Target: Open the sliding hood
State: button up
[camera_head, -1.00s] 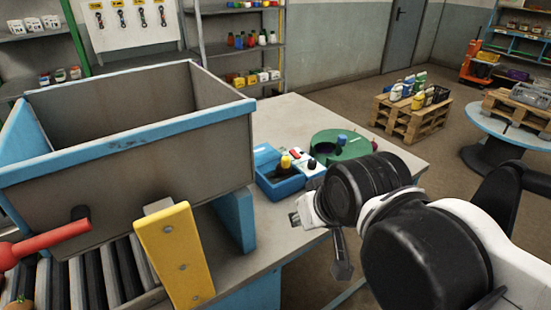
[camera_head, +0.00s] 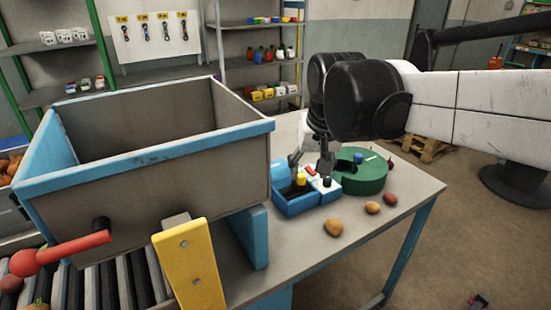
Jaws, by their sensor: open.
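A small blue box (camera_head: 294,208) sits on the grey table. A yellow knob (camera_head: 300,179), a red piece and a white piece with a dark knob show at its top. I cannot tell which part is the sliding hood. My gripper (camera_head: 311,168) points down over the box, its dark fingers spread apart with nothing seen between them. The fingers hide part of the box's top, and I cannot tell whether they touch it.
A green round block (camera_head: 364,180) with a blue knob stands right of the box. Several potato-like items, one a tan potato (camera_head: 333,228), lie on the table (camera_head: 300,250). A large grey bin (camera_head: 170,180) with blue edges stands left, beside a yellow post (camera_head: 188,265) and red lever (camera_head: 75,246).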

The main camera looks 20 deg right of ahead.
jog(key=w+d+m+g, duration=0.1)
jog(key=w+d+g, duration=0.1)
jog(key=w, duration=0.7)
jog(key=m+g+p, duration=0.1)
jog(key=m+g, duration=0.1)
send_over(301, 175)
notch_tip(301, 175, down, 2)
notch_tip(301, 175, down, 13)
jog(key=shift+f+p, duration=0.15)
jog(key=shift+p, duration=0.2)
jog(key=shift+c, duration=0.4)
grip_shut()
